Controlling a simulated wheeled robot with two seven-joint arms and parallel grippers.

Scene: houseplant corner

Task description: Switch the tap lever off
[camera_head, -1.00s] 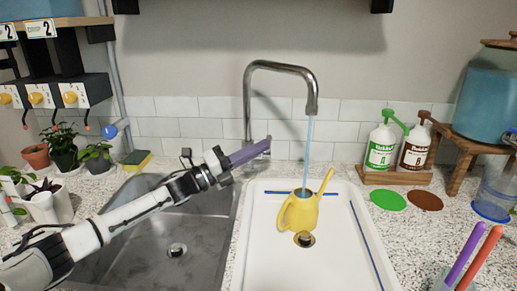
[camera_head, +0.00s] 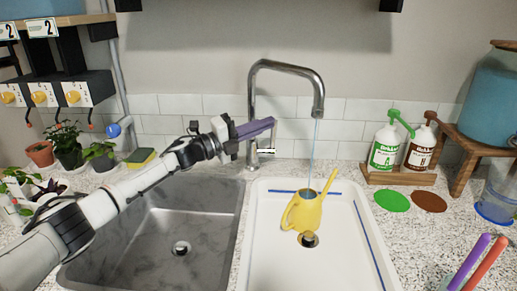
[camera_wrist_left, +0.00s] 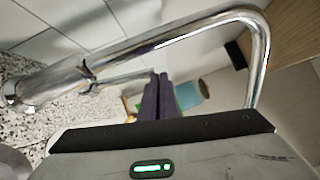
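The chrome tap (camera_head: 252,95) stands behind the sinks, its spout over the white basin. A thin stream of water (camera_head: 314,150) runs from it into the yellow watering can (camera_head: 304,212). The tap lever (camera_head: 266,151) sticks out low on the right of the tap's post; in the left wrist view the lever (camera_wrist_left: 118,79) reaches to near the fingertips. My left gripper (camera_head: 271,123) is in front of the tap post, above the lever in the picture. Its purple fingers (camera_wrist_left: 158,80) are together with nothing visible between them. Whether they touch the lever is unclear. My right gripper is out of view.
A grey sink (camera_head: 150,235) lies left of the white basin (camera_head: 270,265). Bottles in a wooden rack (camera_head: 397,178) and a blue tank (camera_head: 492,105) stand right. Potted plants (camera_head: 62,150) and a sponge (camera_head: 140,158) are left. Purple and red sticks (camera_head: 475,262) stand front right.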

